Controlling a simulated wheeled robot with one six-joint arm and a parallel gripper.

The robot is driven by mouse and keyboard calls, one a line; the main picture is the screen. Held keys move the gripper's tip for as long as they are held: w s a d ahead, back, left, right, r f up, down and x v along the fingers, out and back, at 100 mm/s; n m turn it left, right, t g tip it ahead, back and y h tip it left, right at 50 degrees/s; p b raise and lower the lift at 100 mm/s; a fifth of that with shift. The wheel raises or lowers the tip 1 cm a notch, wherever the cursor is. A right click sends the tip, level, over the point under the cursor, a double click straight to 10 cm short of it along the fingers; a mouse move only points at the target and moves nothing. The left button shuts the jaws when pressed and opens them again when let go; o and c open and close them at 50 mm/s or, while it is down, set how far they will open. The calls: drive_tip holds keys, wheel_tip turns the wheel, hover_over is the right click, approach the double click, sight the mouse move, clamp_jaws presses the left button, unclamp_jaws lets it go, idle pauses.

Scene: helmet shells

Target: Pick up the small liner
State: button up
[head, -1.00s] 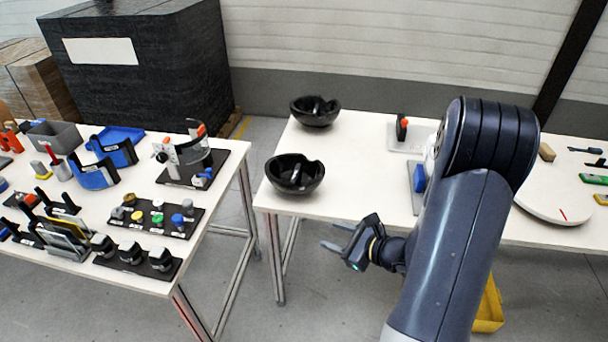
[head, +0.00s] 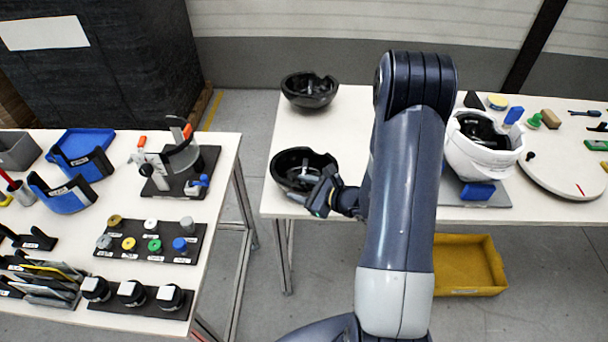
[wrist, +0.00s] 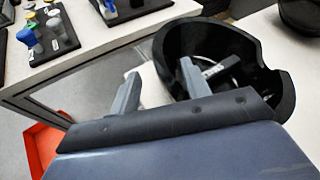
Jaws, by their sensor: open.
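Two black bowl-like liners stand on the right-hand table, a near liner (head: 290,158) at its front left corner and a far liner (head: 309,88) behind it. Labels are too small to read, and I cannot tell for sure which is the small one. My gripper (head: 298,190) is at the front right of the near liner and covers part of its rim.
A white helmet shell (head: 482,150) stands right of my arm, beside a round white turntable (head: 565,180). The left table (head: 218,160) holds visors, knobs and other parts, with a gap between the tables. A yellow bin (head: 465,262) is on the floor.

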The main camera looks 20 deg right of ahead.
sight(296, 187)
drive_tip(key=shift+p+x, duration=0.55)
drive_tip(key=shift+x, duration=1.45)
drive_tip(key=shift+f, duration=0.1)
clamp_jaws()
